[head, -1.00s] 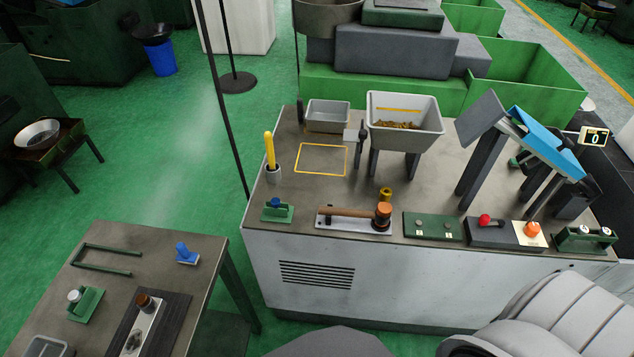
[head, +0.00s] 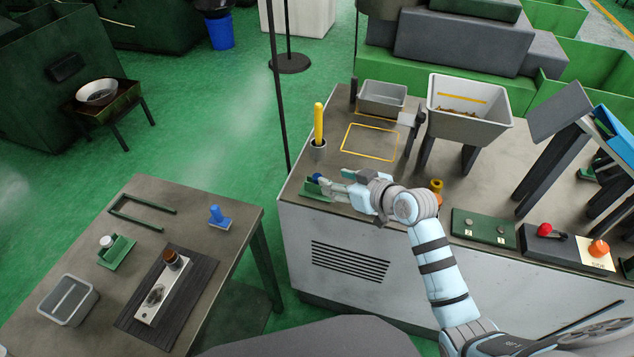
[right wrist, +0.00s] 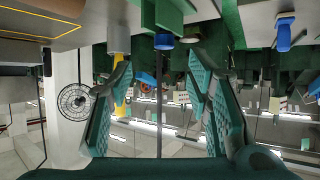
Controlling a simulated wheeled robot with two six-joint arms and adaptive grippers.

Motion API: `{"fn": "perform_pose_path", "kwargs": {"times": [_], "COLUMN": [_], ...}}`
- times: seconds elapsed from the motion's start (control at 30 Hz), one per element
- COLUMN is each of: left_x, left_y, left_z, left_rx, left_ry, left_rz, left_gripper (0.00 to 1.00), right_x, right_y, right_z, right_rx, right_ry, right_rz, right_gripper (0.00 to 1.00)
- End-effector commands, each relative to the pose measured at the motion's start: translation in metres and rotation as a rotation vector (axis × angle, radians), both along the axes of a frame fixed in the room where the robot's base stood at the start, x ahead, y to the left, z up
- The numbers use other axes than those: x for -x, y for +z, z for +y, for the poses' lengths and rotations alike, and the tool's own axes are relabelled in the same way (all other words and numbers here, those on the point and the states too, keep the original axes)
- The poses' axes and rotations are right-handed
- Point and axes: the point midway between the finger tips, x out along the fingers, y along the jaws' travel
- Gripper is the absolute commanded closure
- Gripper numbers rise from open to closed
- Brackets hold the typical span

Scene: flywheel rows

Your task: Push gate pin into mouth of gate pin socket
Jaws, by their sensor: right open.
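A blue knob, taken as the gate pin (head: 316,177), stands on a green block, taken as the socket (head: 312,194), at the bench's front left corner. In the right wrist view the blue knob (right wrist: 163,42) hangs from the green block (right wrist: 162,14) in an upside-down picture, beyond and roughly between the fingertips. My right gripper (head: 328,185) is open and close beside the knob in the head view; I see no grip on it. In the right wrist view the gripper's fingers (right wrist: 160,85) are wide apart and empty. The socket's mouth is hidden. My left gripper is not in view.
A yellow rod (head: 318,122) stands in a grey cup just behind. A yellow-outlined square (head: 369,142) on the bench is empty. A blue upright piece (head: 217,215) and a green holder (head: 117,250) are on the left table. My arm hides the bench's hammer area.

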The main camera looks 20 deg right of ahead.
Motion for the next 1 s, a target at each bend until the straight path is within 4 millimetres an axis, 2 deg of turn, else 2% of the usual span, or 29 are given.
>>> {"fn": "perform_pose_path", "kwargs": {"times": [0.37,0.6,0.87,0.9,1.0], "left_x": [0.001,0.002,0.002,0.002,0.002], "left_y": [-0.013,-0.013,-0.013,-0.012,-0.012], "left_z": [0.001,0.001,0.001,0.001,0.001], "left_rx": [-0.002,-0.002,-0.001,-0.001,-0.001], "left_ry": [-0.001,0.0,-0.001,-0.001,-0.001], "left_rz": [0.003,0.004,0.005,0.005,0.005], "left_gripper": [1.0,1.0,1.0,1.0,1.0], "right_x": [-0.045,-0.049,-0.048,-0.048,-0.048], "right_y": [-0.034,-0.035,-0.035,-0.035,-0.035], "right_z": [0.026,0.028,0.028,0.028,0.028], "right_rx": [-0.001,0.002,0.002,0.002,0.002], "right_ry": [0.0,-0.001,-0.001,-0.001,-0.001], "right_rz": [0.0,0.0,0.0,0.0,0.0], "right_gripper": [0.55,0.55,0.96,1.0,1.0]}}
